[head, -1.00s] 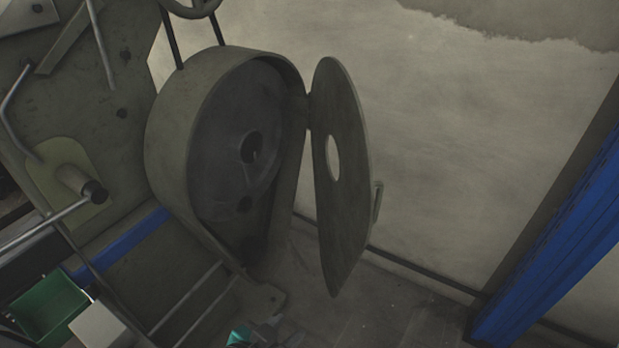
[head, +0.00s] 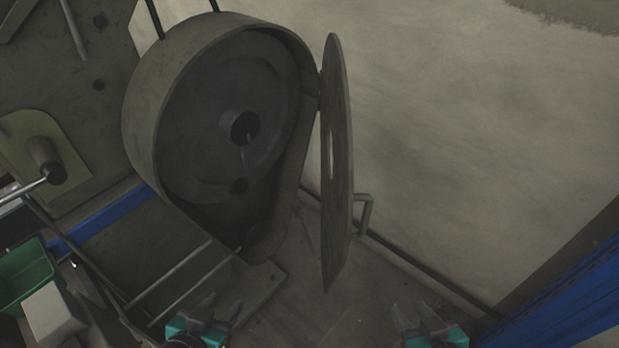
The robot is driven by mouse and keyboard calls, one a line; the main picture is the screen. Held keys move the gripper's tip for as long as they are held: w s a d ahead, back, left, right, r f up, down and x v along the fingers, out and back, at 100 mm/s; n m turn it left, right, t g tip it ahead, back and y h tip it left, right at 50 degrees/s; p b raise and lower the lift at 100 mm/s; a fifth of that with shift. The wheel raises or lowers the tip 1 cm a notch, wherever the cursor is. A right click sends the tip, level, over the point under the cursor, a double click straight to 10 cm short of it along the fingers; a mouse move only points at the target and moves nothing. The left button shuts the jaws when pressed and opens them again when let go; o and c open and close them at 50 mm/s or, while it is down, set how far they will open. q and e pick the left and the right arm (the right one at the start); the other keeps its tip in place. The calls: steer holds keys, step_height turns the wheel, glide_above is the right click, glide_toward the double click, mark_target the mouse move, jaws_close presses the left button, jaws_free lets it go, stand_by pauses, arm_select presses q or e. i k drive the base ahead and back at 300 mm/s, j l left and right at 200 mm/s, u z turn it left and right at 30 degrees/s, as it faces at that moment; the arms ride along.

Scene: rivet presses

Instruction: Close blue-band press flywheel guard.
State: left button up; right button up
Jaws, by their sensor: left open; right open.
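The flywheel guard (head: 337,190) is a grey-green teardrop-shaped door with a round hole, seen nearly edge-on. It stands wide open, hinged at the right rim of the flywheel housing (head: 150,110). A bent handle (head: 364,212) sticks out from its outer face, on the right. The dark flywheel (head: 215,135) is exposed inside. A blue band (head: 105,217) runs across the press body. My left gripper (head: 217,307) is open at the bottom edge, below the housing. My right gripper (head: 421,312) is open at the bottom, below and right of the guard. Neither touches the guard.
A blue post (head: 565,295) stands at the lower right. A plain wall (head: 480,140) lies behind the guard. A green bin (head: 25,277) and a white box (head: 52,315) are at the lower left. Thin rails (head: 185,285) stick out below the housing.

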mark_target(338, 195)
steer(key=i+l+u, duration=0.25)
steer(key=l+u, duration=0.25)
steer(key=l, duration=0.25)
steer(key=l+u, duration=0.2)
steer(key=l, duration=0.2)
steer(key=k+j+z, duration=0.2)
steer(key=i+j, duration=0.1)
